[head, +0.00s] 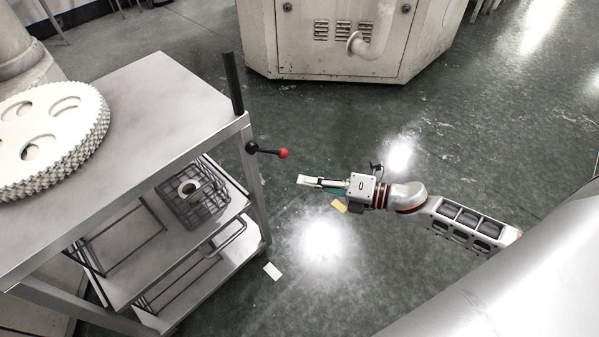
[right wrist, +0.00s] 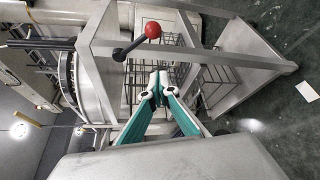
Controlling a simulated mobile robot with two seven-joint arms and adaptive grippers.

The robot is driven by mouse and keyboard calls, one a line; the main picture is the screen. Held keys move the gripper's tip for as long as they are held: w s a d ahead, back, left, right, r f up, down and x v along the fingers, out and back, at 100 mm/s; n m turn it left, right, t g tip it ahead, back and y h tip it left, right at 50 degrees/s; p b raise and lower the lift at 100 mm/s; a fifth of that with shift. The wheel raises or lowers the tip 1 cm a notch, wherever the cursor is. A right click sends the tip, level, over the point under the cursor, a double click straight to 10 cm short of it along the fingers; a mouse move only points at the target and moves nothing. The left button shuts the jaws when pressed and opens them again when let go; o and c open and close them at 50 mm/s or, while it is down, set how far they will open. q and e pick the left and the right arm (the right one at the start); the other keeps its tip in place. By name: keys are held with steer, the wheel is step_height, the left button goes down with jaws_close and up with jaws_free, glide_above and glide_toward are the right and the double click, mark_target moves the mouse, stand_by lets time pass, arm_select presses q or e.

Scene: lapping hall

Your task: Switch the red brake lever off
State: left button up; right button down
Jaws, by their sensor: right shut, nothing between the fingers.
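The brake lever (head: 268,151) has a black arm and a red ball knob and sticks out to the right from the cart's corner post in the head view. In the right wrist view its red knob (right wrist: 152,30) is above the fingertips, with the black arm running down to the left. My right gripper (head: 300,180) is shut and empty, to the right of and nearer than the knob, apart from it. Its closed green fingers also show in the right wrist view (right wrist: 154,86). My left gripper is in neither view.
The grey cart (head: 165,95) carries a large pale toothed disc (head: 50,135) on top and a wire basket (head: 192,196) on its shelf. A black upright handle (head: 233,85) rises at its corner. A cream cabinet (head: 340,50) stands behind.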

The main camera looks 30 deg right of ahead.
mark_target(271, 151)
steer(key=x, duration=0.9)
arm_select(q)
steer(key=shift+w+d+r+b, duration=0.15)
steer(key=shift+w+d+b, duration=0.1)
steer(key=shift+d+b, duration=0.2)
arm_select(e)
steer(key=d, duration=0.1)
steer(key=w+d+r, duration=0.1)
steer(key=d, duration=0.1)
steer(key=shift+w+d+r, duration=0.2)
steer(key=shift+w, duration=0.1)
